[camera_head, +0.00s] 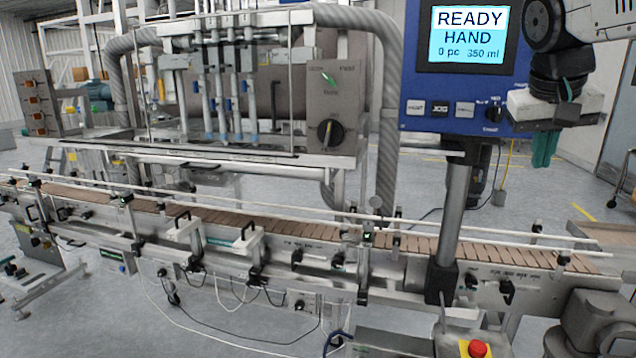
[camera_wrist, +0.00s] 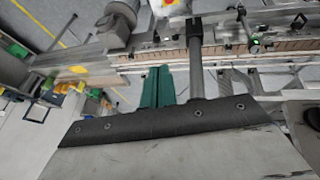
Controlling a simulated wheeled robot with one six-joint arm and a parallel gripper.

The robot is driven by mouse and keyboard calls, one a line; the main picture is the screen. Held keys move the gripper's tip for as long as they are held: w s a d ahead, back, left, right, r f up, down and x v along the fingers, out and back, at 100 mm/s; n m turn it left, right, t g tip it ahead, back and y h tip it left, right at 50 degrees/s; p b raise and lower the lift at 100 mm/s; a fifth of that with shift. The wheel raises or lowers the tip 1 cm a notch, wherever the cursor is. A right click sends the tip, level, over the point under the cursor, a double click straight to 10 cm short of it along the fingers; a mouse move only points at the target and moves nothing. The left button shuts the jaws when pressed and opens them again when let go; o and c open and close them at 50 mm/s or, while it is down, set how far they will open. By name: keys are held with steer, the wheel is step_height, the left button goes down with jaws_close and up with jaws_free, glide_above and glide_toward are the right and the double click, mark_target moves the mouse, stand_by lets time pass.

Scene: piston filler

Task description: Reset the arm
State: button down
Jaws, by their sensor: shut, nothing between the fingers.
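My gripper (camera_head: 546,148) hangs from my arm at the upper right of the head view, in front of the right edge of the blue control panel (camera_head: 412,83). Its green fingers point down and are closed together with nothing between them. They also show in the wrist view (camera_wrist: 157,87), side by side. The panel screen (camera_head: 469,35) reads READY, HAND, 0 pc, 350 ml. Part of the panel's right side is hidden behind my arm and gripper.
A conveyor (camera_head: 300,232) with brown slats and guide rails crosses the view below the gripper. A grey post (camera_head: 455,205) carries the panel. A red emergency button (camera_head: 478,348) is at the bottom. The filler with its nozzles (camera_head: 222,90) stands behind the conveyor.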

steer(key=s+a+f+n+g+y, duration=0.1)
steer(key=s+a+f, duration=0.3)
steer(key=s+f, duration=0.5)
steer(key=s+a+f+n+g+y, duration=0.1)
steer(key=s+a+f, duration=0.4)
steer(key=s+f, duration=0.5)
steer(key=s+n+y, duration=0.1)
steer(key=s, duration=0.2)
steer(key=shift+s+a+f+g, duration=0.15)
steer(key=shift+s+a+g, duration=0.15)
steer(key=shift+s, duration=0.1)
